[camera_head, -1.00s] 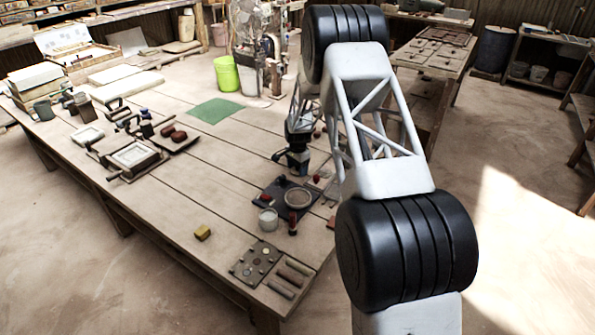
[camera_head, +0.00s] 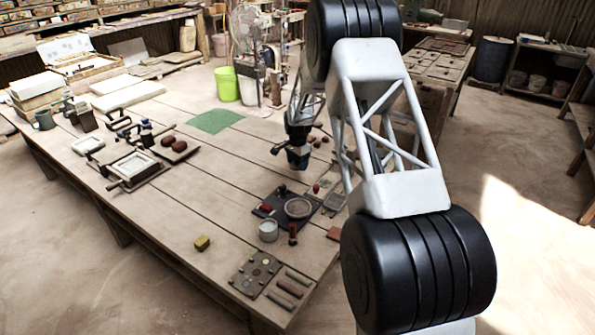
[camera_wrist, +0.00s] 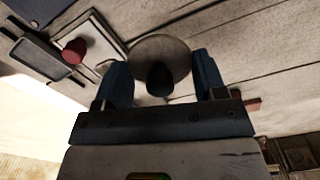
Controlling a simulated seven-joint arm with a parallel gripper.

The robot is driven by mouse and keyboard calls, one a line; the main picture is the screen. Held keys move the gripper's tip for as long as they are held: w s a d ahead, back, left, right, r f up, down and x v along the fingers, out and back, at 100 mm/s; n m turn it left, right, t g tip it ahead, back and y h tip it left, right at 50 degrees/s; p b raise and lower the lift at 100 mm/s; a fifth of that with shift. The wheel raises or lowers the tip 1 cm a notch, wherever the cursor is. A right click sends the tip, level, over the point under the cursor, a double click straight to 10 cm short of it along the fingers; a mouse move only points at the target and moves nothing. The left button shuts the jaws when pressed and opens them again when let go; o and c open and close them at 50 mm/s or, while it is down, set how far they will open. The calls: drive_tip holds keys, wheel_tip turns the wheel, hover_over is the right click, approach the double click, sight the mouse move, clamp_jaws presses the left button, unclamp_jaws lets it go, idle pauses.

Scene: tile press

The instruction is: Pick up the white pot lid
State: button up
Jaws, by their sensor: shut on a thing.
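The pot lid is a round, shaded grey disc (camera_wrist: 152,47) with a dark knob (camera_wrist: 160,80) in the wrist view. It sits between the two blue fingers of my gripper (camera_wrist: 163,75), one at each side, and the knob faces the camera. The fingers are well apart, shut on the lid; the exact contact is hard to see. In the head view my gripper (camera_head: 298,164) is above the table, behind the dark board, and the lid cannot be made out there. A small white pot (camera_head: 268,230) stands beside the board.
The dark board (camera_head: 266,200) bears a round plate (camera_head: 298,208) and small red-and-dark items. A green mat (camera_head: 215,121) lies farther back. The table's middle is mostly clear.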

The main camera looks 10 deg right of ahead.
drive_tip(key=shift+r, duration=1.15)
drive_tip(key=shift+s+a, duration=0.3)
drive_tip(key=s+a+r, duration=0.1)
drive_tip(key=s+a, duration=0.6)
drive_tip(key=s, duration=0.6)
drive_tip(key=s+a+r, duration=0.1)
drive_tip(key=s+a, duration=0.7)
drive_tip(key=s, duration=0.5)
drive_tip(key=shift+s+r, duration=0.15)
drive_tip(key=shift+r, duration=0.15)
drive_tip(key=shift+f, duration=0.2)
drive_tip(key=shift+f, duration=3)
